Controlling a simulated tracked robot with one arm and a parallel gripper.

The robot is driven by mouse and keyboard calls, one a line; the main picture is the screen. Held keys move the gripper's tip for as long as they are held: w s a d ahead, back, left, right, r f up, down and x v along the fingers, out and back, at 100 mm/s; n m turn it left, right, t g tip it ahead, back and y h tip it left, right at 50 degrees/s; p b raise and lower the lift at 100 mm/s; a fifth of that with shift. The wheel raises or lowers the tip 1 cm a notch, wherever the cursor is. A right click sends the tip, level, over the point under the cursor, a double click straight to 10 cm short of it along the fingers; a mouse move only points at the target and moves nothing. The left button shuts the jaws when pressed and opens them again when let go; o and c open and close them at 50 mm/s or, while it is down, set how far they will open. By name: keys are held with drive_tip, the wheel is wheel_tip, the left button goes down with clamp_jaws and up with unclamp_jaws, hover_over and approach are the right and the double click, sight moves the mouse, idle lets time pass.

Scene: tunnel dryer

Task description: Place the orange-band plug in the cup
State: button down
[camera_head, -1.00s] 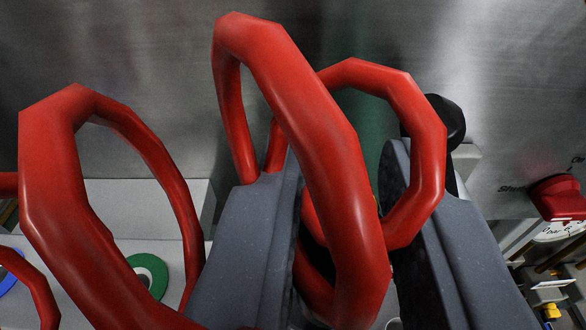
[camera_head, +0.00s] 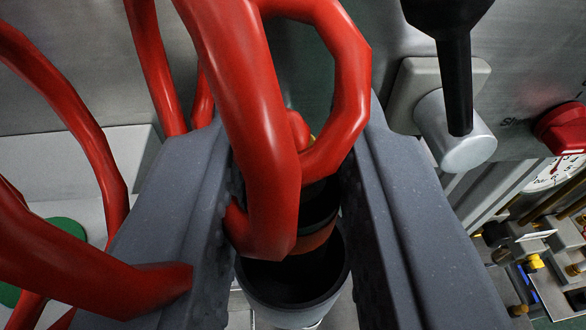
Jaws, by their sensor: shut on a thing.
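My gripper (camera_head: 295,165) has two grey fingers shut on the orange-band plug (camera_head: 318,205), a dark round body between them with an orange band (camera_head: 316,239) near its lower end. A thick red looped cable (camera_head: 255,130) crosses in front and hides much of the plug and its contact with the fingers.
Red cable loops (camera_head: 60,100) fill the left side. A black lever (camera_head: 455,80) with a light grey knob (camera_head: 456,135) stands close to the right finger. A red knob (camera_head: 563,128), a gauge (camera_head: 550,176) and pipe fittings (camera_head: 535,262) are at the right. A green disc (camera_head: 62,228) is partly hidden at left.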

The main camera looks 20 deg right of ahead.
idle(0.3)
drive_tip(key=c, duration=1.3)
unclamp_jaws()
drive_tip(key=shift+f, duration=0.1)
drive_tip(key=b+v, duration=0.3)
drive_tip(key=v, duration=0.9)
drive_tip(key=shift+b, duration=0.35)
drive_tip(key=shift+s, duration=0.1)
